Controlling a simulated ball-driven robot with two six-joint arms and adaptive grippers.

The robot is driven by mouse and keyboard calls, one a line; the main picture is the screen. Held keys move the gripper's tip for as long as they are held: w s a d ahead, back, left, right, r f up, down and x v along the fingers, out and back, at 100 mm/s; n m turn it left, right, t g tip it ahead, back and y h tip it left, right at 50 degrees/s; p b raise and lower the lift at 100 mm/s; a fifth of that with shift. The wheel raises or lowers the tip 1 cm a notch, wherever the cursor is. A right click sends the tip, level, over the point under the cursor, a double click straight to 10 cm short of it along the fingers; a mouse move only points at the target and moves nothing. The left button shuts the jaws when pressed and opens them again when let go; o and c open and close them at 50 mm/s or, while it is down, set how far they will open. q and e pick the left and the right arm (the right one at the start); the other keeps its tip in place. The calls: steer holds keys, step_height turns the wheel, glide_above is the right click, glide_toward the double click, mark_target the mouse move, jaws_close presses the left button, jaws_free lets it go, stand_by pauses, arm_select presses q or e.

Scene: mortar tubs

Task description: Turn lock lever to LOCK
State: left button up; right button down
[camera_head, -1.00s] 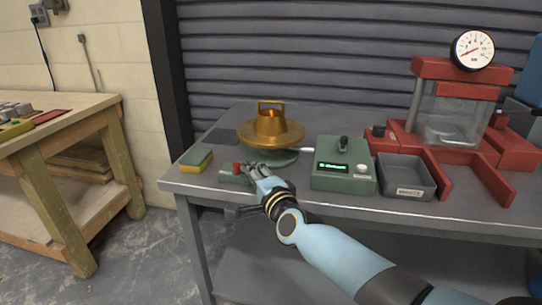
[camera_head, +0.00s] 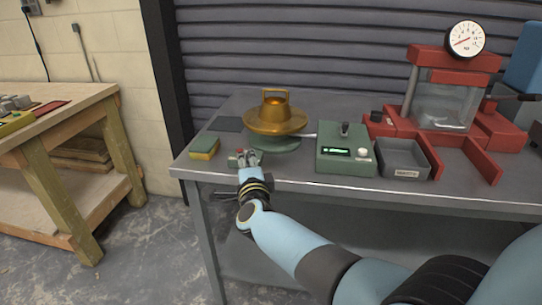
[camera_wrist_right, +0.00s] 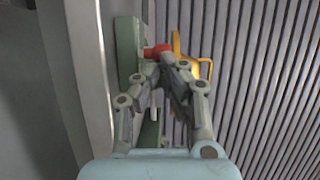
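The red knob of the lock lever (camera_head: 240,153) sits at the front left of a green base (camera_head: 276,145) that carries a brass mould (camera_head: 275,118). The lever's marks cannot be read. My right gripper (camera_head: 247,160) is at the knob, its fingers pointing away from me over the table's front edge. In the right wrist view the red knob (camera_wrist_right: 157,50) is just beyond the fingertips (camera_wrist_right: 168,66), which are close together. I cannot tell whether they grip it; they partly hide the lever. My left gripper is not in view.
A yellow-green sponge (camera_head: 204,148) lies left of the gripper. A green control box (camera_head: 345,160), a grey tray (camera_head: 403,172) and a red press (camera_head: 440,100) with a gauge (camera_head: 466,41) stand to the right. A wooden bench (camera_head: 60,115) stands apart at left.

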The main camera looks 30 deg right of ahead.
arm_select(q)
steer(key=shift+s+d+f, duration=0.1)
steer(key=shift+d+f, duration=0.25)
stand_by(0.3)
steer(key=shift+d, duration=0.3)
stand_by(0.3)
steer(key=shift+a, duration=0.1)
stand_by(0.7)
